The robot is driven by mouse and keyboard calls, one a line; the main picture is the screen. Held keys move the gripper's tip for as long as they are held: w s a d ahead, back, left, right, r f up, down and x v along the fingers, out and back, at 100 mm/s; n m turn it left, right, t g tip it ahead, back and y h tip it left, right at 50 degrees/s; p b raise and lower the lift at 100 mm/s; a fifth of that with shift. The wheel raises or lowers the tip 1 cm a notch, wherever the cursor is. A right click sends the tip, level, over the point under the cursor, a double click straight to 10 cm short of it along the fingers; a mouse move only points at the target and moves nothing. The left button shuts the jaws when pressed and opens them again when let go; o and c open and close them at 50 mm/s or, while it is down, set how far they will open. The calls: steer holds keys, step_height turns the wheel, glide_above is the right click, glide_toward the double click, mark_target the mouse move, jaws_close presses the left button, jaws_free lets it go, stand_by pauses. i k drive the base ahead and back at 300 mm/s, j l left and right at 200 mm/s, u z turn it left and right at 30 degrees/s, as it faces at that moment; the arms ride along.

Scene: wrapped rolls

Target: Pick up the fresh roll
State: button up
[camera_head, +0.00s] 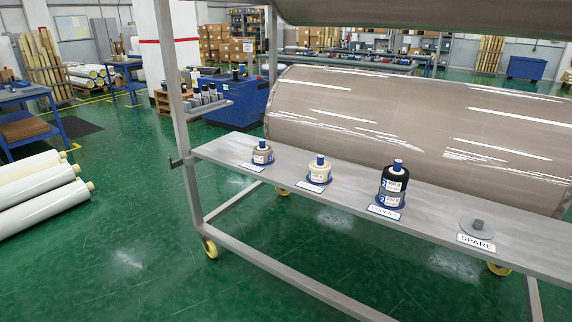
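Several small wrapped rolls stand upright on the grey metal shelf (350,211) of a wheeled frame. From left to right they are a brown-and-white roll (262,154), a cream roll (319,170) and a taller black stack (393,184), seemingly of two rolls with white labels. Each has a blue top. At the right, a grey disc with a short stub (478,226) sits bare behind a label reading SPARE (476,242). I cannot tell which roll is the fresh one. My gripper is not in view.
A large shiny taupe roll (410,125) lies just behind the shelf. White rolls (40,190) lie at left. Green floor in front is clear.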

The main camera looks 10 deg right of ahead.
mark_target(319, 170)
steer(key=i+j+z, duration=0.35)
steer(key=i+j, duration=0.15)
steer(key=i, duration=0.35)
steer(key=i+j+z, duration=0.35)
steer(key=i+j, duration=0.35)
steer(key=i+j+z, duration=0.3)
steer(key=i+j, duration=0.45)
steer(key=j, duration=0.15)
